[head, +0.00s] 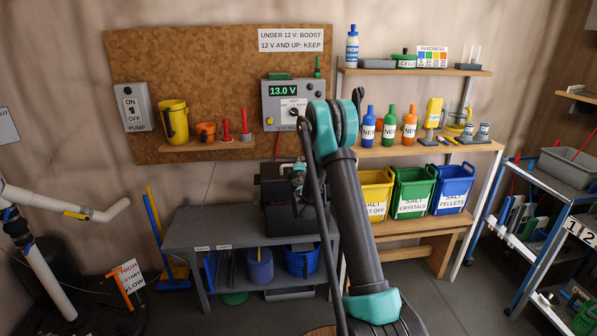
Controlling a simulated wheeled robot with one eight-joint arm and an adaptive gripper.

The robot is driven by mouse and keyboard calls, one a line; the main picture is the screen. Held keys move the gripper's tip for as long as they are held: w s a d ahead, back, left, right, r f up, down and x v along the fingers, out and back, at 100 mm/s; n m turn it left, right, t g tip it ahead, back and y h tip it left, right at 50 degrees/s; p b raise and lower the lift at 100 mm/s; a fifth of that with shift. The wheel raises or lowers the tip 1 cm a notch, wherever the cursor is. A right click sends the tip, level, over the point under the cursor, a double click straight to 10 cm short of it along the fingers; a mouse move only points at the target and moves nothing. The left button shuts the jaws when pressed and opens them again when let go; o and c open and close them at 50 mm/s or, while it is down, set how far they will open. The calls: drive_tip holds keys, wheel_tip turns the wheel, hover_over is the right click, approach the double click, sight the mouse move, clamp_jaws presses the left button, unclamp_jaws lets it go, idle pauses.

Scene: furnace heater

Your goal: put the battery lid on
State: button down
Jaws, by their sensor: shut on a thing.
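The black battery box (277,193) stands on the grey bench, partly hidden behind my arm. A dark lid-like piece (269,171) is at its top left. I cannot tell whether it sits flush on the box or is held just above it. My gripper (292,173) is small and partly hidden by my arm, at the top of the box. It is shut on what looks like the battery lid. The fingertips are not clear.
A tester reading 13.0 V (290,103) hangs on the cork board behind the battery. The grey bench (215,233) is clear to the left. Yellow, green (411,192) and blue salt bins stand at the right, below shelved bottles. A white pipe (70,208) is far left.

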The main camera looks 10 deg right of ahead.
wheel_tip(320, 180, up, 4)
drive_tip(key=shift+t, duration=0.4)
drive_tip(key=shift+w+f, duration=0.15)
drive_tip(key=shift+f, duration=1.4)
drive_tip(key=shift+w+f, duration=0.1)
drive_tip(key=shift+f, duration=1.45)
drive_tip(key=shift+f, duration=1.35)
drive_tip(key=c, duration=1.5)
unclamp_jaws()
drive_tip(key=shift+s, duration=0.1)
drive_tip(key=s, duration=0.7)
drive_tip(key=shift+s+a+f, duration=0.4)
drive_tip(key=shift+a, duration=0.05)
